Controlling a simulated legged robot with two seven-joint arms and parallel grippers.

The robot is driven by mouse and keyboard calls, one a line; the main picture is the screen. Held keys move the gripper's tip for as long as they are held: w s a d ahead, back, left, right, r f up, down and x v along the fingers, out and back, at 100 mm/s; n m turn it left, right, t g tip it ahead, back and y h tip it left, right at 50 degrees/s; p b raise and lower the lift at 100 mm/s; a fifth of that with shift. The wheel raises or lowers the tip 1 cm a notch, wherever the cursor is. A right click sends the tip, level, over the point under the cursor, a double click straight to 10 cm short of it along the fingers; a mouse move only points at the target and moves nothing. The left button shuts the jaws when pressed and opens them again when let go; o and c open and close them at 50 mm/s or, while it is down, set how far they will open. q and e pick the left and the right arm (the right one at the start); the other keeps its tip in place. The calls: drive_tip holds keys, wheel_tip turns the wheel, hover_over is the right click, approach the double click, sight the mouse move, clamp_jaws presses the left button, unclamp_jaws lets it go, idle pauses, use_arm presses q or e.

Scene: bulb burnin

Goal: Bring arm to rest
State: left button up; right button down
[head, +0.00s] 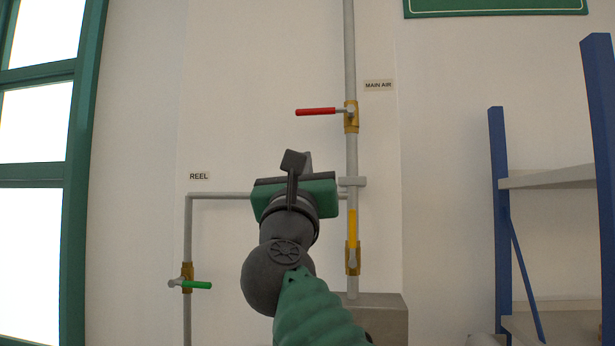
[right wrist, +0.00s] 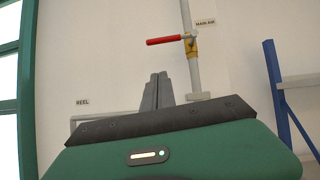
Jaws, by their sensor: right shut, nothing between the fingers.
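My right arm reaches up from the bottom in the head view, and its right gripper (head: 306,162) is in front of the wall pipes. In the right wrist view the dark fingers (right wrist: 157,90) are together with nothing between them. The red-handled valve (head: 317,111) on the upright pipe lies level, above the gripper and apart from it in the picture; it also shows in the right wrist view (right wrist: 165,40). The yellow-handled valve (head: 352,230) lower on that pipe has its handle upright. The green-handled valve (head: 197,285) on the left pipe lies level. My left gripper is not in view.
A "MAIN AIR" label (head: 378,86) and a "REEL" label (head: 199,176) are on the wall. A grey block (head: 385,312) stands under the upright pipe. A blue-post shelf (head: 499,200) is at the right and a green-framed window (head: 76,180) at the left.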

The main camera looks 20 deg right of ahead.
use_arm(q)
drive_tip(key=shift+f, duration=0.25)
use_arm(e)
drive_tip(key=shift+s+a+f, duration=0.15)
drive_tip(key=shift+s+a, duration=0.05)
drive_tip(key=shift+s, duration=0.15)
drive_tip(key=shift+d, duration=0.1)
drive_tip(key=shift+w, duration=0.1)
